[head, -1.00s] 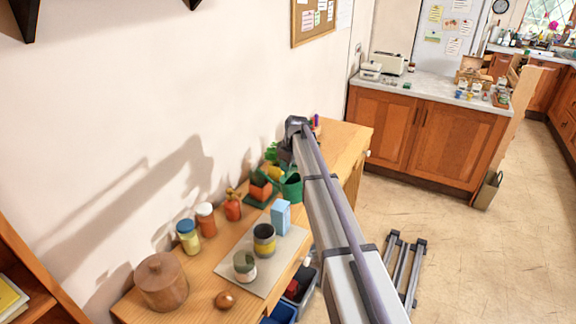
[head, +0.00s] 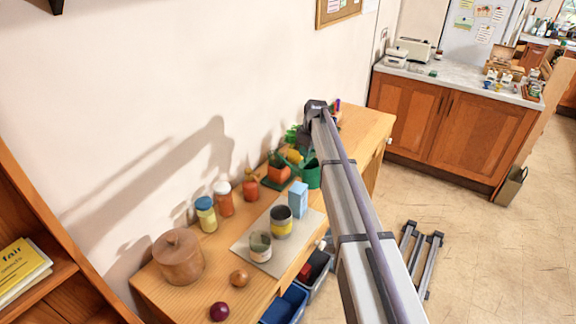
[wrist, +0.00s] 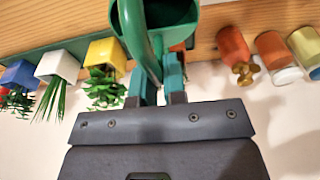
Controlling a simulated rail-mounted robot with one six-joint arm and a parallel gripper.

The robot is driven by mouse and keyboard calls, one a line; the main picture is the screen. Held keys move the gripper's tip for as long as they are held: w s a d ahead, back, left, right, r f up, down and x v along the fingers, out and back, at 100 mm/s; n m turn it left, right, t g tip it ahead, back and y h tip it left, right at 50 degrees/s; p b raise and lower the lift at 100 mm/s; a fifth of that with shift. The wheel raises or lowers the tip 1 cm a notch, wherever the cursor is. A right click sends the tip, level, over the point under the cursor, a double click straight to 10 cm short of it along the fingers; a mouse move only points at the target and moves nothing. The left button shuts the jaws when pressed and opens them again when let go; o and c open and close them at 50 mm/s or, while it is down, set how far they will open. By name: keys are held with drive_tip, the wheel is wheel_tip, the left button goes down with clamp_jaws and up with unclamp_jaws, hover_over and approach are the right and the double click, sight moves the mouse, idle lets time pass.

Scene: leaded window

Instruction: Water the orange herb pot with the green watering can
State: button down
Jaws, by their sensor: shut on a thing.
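The green watering can (head: 313,174) is beside the orange herb pot (head: 279,172) on the wooden bench, with its spout side toward the pot. In the wrist view the can (wrist: 185,18) fills the top middle, in front of my jaws. My gripper (wrist: 156,92) is shut on the can; the exact grip is partly hidden. In the head view my arm hides most of the gripper. The orange pot stands on a green tray. In the wrist view only an orange sliver shows behind the can. I cannot tell whether the can touches the bench.
Yellow (wrist: 106,53), white (wrist: 58,65) and blue (wrist: 20,75) herb pots stand near the can. Spice jars (head: 206,214), a blue carton (head: 298,200), tins on a grey mat and a lidded brown pot (head: 178,257) occupy the near bench. The bench's far right end (head: 365,125) looks clear.

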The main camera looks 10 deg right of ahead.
drive_tip(key=shift+w+a+r+g+h+p, duration=0.2)
drive_tip(key=shift+r+g+h+p, duration=0.05)
drive_tip(key=shift+r+p, duration=0.2)
drive_tip(key=shift+w+a+r+g+h+p, duration=0.15)
drive_tip(key=shift+a+r+g+h+p, duration=0.1)
drive_tip(key=shift+r+p, duration=0.15)
drive_tip(key=shift+w+r, duration=0.1)
drive_tip(key=shift+r, duration=0.05)
idle(0.8)
idle(0.7)
drive_tip(key=shift+s+d+f+t+y+b, duration=0.15)
drive_tip(key=shift+s+d+f+b, duration=0.1)
drive_tip(key=shift+f+b, duration=0.25)
drive_tip(key=shift+s+d+f+t+y+b, duration=0.1)
drive_tip(key=shift+s+f+t+y+b, duration=0.1)
drive_tip(key=shift+f+b, duration=0.25)
drive_tip(key=shift+d+f+t+y, duration=0.15)
drive_tip(key=shift+f+t+y, duration=0.1)
drive_tip(key=shift+r, duration=0.1)
